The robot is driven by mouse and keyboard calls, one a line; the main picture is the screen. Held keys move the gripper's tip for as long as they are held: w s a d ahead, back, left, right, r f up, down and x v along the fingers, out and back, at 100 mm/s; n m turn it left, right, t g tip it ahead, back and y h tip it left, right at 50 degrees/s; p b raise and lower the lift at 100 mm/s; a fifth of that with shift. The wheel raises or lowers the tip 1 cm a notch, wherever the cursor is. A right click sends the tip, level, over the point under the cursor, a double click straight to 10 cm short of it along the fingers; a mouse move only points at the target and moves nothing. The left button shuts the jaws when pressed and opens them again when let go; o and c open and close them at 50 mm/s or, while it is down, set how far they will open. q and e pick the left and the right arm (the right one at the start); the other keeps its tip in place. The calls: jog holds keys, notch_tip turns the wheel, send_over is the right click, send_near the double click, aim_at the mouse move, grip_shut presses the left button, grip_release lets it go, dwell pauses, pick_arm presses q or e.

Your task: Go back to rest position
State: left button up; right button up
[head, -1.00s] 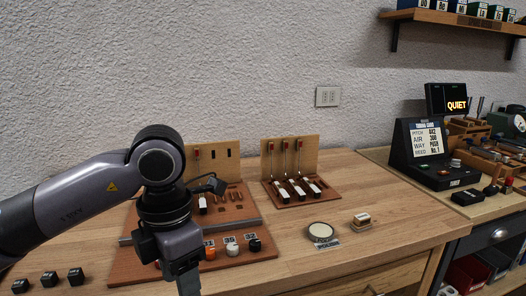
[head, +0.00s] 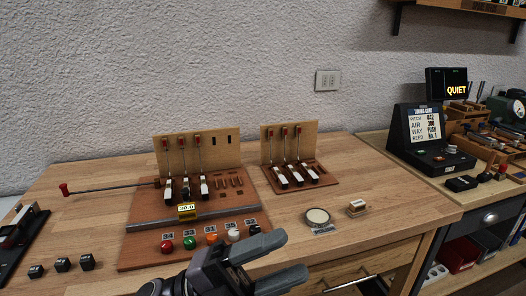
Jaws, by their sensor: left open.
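My left gripper (head: 274,262) shows at the bottom middle of the head view, in front of the bench's front edge. Its two grey fingers point right and are spread apart, with nothing between them. It is apart from the larger piano action board (head: 136,247), which carries several hammers with red tops, black-and-white keys and a small yellow display reading 30.0 (head: 187,210). My right gripper is not in view.
A smaller action board (head: 318,181) stands to the right. A round pad (head: 317,216) and small block (head: 357,206) lie on the wooden bench (head: 400,212). Coloured knobs line the large board's front. A red-handled rod (head: 110,188) sticks out left. Black cubes (head: 62,265) sit front left.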

pick_arm(q)
jog(key=w+a+f+n+t+y+p, duration=0.1)
jog(key=w+a+f+n+t+y, duration=0.2)
jog(key=a+f+n+t+y, duration=0.55)
jog(key=w+a+f+n+t+y+p, duration=0.1)
jog(key=w+a+f+n+t+y, duration=0.25)
jog(key=f+n+t+y, duration=0.8)
jog(key=s+a+f+n+g, duration=0.5)
jog(key=s+f, duration=0.1)
jog(key=s, duration=0.1)
jog(key=s+a+f+n+g+y+p, duration=0.1)
jog(key=s+a+f+n+g, duration=0.4)
jog(key=s+f+n, duration=0.1)
jog(key=shift+s+f+y, duration=0.3)
jog(key=shift+s+f, duration=0.35)
jog(key=shift+f, duration=0.05)
jog(key=shift+w+d, duration=0.1)
jog(key=shift+w, duration=0.1)
